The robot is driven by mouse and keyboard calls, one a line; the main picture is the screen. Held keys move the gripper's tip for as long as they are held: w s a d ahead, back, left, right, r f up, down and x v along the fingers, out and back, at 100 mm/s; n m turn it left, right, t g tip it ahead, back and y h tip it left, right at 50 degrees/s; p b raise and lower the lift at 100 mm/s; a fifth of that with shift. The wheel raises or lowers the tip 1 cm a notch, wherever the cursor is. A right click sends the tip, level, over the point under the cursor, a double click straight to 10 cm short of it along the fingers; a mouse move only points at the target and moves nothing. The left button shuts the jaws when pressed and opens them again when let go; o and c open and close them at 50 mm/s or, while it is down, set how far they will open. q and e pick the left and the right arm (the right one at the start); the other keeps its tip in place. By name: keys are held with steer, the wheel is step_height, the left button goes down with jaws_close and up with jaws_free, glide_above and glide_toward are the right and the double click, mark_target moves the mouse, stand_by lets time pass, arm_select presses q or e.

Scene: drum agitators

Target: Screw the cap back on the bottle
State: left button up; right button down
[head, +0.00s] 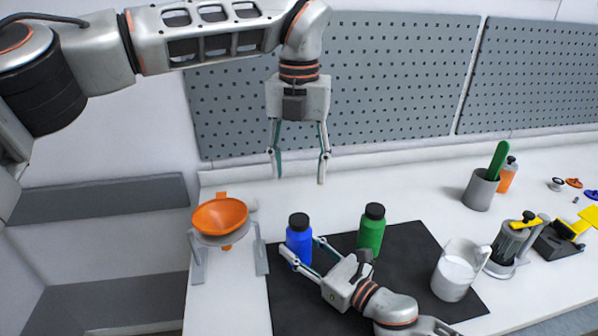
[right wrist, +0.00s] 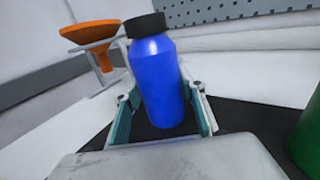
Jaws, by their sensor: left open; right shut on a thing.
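A blue bottle (head: 299,241) stands upright at the left of the black mat (head: 405,240). A black cap (head: 299,219) sits on its top; whether it is tight cannot be told. My right gripper (head: 303,248) is shut on the blue bottle's body. In the right wrist view the blue bottle (right wrist: 163,85) stands between the fingers, with the black cap (right wrist: 146,25) above them. A green bottle (head: 371,234) with a black cap (head: 375,211) stands to the right, behind my right gripper. My left gripper (head: 299,178) is open and empty, pointing down above the blue bottle.
An orange funnel (head: 220,215) sits in a stand left of the mat. A jug of white contents (head: 456,272) stands at the mat's right edge. A grey cup (head: 480,190), an orange bottle (head: 508,175) and yellow-handled equipment (head: 572,232) are further right. A pegboard (head: 400,80) stands behind.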

steer(key=c, duration=1.2)
jaws_free()
steer(key=v, duration=1.2)
steer(key=shift+r, duration=0.1)
